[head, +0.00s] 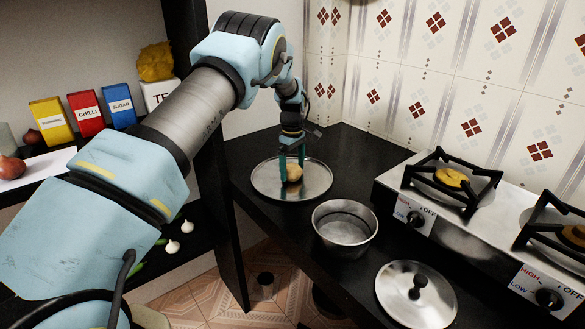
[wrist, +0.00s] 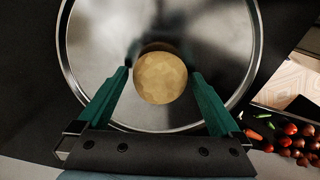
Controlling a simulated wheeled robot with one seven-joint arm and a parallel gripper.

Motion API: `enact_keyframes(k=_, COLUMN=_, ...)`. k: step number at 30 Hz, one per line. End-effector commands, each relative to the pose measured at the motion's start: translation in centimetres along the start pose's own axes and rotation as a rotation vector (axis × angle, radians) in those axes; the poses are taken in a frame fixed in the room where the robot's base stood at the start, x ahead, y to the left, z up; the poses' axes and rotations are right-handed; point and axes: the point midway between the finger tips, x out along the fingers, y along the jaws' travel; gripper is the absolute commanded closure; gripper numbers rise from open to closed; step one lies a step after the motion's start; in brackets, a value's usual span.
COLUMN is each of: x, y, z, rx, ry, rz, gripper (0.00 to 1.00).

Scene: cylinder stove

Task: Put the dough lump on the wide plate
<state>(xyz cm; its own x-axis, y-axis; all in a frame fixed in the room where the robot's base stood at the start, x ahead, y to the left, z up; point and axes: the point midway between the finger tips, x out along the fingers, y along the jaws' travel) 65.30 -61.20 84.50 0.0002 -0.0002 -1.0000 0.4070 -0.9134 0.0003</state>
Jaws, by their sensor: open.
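The dough lump (head: 294,173) is a pale tan ball resting on the wide plate (head: 265,182), a shallow round metal dish on the black counter. In the wrist view the dough lump (wrist: 160,78) lies over the plate (wrist: 90,60), to the near side of its middle. My gripper (head: 291,160) is low over the plate with its green fingers on either side of the lump. In the wrist view my gripper (wrist: 162,78) is open, with a small gap to the lump at each finger.
A metal pot (head: 344,229) stands just in front of the plate, and a metal lid (head: 416,293) lies nearer. A two-burner stove (head: 410,182) is at the right. A shelf with spice boxes (head: 86,112) is at the left. The counter behind the plate is clear.

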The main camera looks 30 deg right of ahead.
Motion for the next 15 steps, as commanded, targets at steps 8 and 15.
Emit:
enact_keyframes(k=8, x=-2.7, y=0.1, z=-0.1, rx=0.0, ry=0.002, rz=0.004, gripper=0.0)
enact_keyframes(k=15, x=-7.8, y=0.1, z=-0.1, rx=0.0, ry=0.003, rz=0.005, gripper=0.0)
